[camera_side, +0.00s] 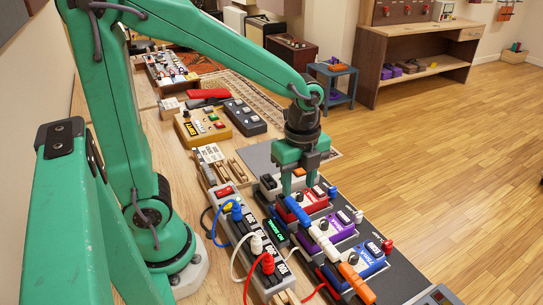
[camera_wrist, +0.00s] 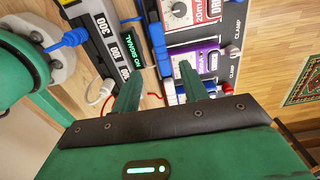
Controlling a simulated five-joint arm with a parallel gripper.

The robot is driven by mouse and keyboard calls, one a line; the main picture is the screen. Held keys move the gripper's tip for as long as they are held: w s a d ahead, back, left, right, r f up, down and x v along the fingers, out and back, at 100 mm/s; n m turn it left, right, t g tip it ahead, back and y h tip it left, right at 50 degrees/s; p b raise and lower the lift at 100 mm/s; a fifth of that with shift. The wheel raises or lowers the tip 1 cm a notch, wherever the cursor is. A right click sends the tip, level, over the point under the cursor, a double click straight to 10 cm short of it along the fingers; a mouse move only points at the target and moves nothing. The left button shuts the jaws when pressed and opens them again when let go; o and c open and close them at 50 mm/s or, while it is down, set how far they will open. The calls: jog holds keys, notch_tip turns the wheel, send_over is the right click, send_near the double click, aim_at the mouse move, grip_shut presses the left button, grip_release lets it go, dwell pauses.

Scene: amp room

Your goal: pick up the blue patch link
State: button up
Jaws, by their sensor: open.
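The blue patch link (camera_side: 297,210) is a small bar at the left edge of the red and white pedal (camera_side: 313,203). In the wrist view the blue link (camera_wrist: 163,58) shows beside the pedals, between my two fingers and slightly beyond their tips. My gripper (camera_side: 299,188) points down above the pedal row, with its fingers apart and nothing between them. In the wrist view my gripper (camera_wrist: 159,68) also shows open. I cannot tell the exact height of the fingertips above the link.
A white link (camera_side: 322,240) and an orange link (camera_side: 356,283) lie in the same row, beside the purple pedal (camera_side: 340,227) and blue pedal (camera_side: 366,262). A power strip (camera_side: 250,243) with blue, white and red plugs runs alongside. A NO SIGNAL display (camera_wrist: 131,45) stands between.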

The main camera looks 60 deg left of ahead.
aim_at(298, 208)
jog(key=shift+w+f, duration=0.1)
jog(key=shift+f, duration=3.4)
jog(key=shift+f, duration=0.2)
jog(key=shift+c, duration=0.2)
grip_shut()
